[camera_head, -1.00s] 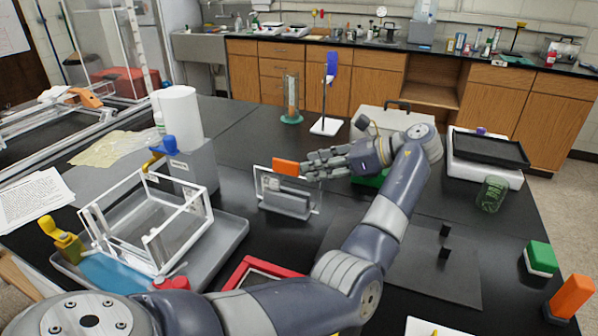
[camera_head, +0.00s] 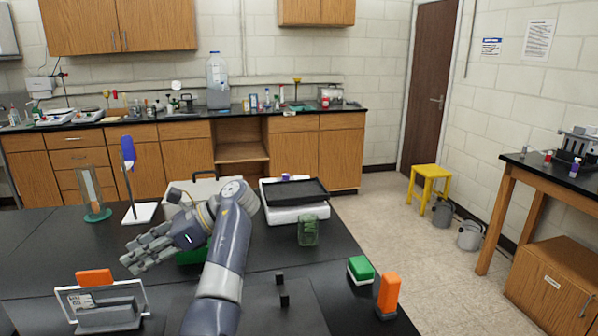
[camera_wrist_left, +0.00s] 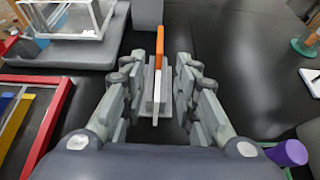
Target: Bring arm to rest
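My left arm reaches in from the bottom of the head view. My left gripper (camera_head: 130,258) is over the black bench, just right of and behind a clear panel stand (camera_head: 142,299) with an orange block (camera_head: 95,277) on top. A gap shows between the fingertips and the orange block. In the left wrist view the fingers (camera_wrist_left: 172,50) are spread apart. The stand with its orange block (camera_wrist_left: 159,48) shows edge-on in the space between them, ahead of the palm. The gripper holds nothing. My right gripper is not in view.
A green jar (camera_head: 308,232), a white box with a black tray (camera_head: 296,191), a green block (camera_head: 361,270) and an orange block (camera_head: 389,293) stand to the right. A pale case (camera_head: 203,184) is behind my arm. In the wrist view a red frame (camera_wrist_left: 48,125) lies left.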

